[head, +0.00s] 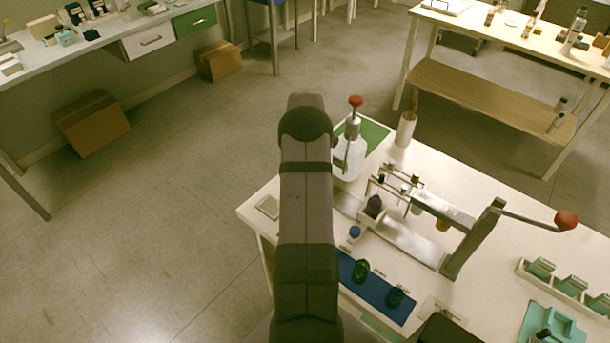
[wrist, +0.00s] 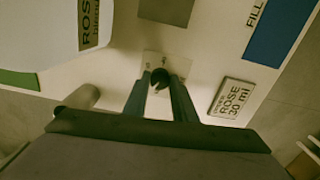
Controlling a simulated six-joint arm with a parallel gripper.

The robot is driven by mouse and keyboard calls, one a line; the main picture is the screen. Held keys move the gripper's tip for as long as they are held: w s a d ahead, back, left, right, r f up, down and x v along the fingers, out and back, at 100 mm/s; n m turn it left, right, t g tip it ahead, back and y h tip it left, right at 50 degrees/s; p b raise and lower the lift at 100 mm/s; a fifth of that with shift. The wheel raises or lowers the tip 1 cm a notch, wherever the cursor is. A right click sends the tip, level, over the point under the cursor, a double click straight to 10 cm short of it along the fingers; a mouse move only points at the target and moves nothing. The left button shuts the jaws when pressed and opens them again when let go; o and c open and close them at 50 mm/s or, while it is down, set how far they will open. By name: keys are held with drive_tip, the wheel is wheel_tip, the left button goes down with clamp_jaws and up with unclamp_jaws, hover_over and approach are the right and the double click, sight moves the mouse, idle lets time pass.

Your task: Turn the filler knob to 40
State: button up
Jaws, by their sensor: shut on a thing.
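In the wrist view my gripper (wrist: 160,82) has its two dark fingers closed around a small dark round knob (wrist: 160,76). The knob sits on a pale square dial plate (wrist: 180,63) with small marks around it, too small to read surely. I cannot tell which mark the knob points at. In the head view my dark arm stands in front of the gripper and the knob, hiding both.
A white jug (head: 348,160) with a red-topped pump stands on the green mat (head: 375,137). A blue mat (head: 380,290) holds dark bottles. A lever press (head: 470,238) stands right. In the wrist view an order card (wrist: 231,101) reads ROSE 30 ml.

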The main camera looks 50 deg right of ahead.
drive_tip(key=m, duration=0.4)
drive_tip(key=shift+m, duration=0.3)
drive_tip(key=m, duration=0.3)
drive_tip(key=shift+m, duration=0.3)
drive_tip(key=m, duration=0.7)
drive_tip(key=shift+d+r, duration=0.1)
drive_tip(key=m, duration=0.7)
drive_tip(key=shift+m, duration=0.3)
drive_tip(key=m, duration=0.7)
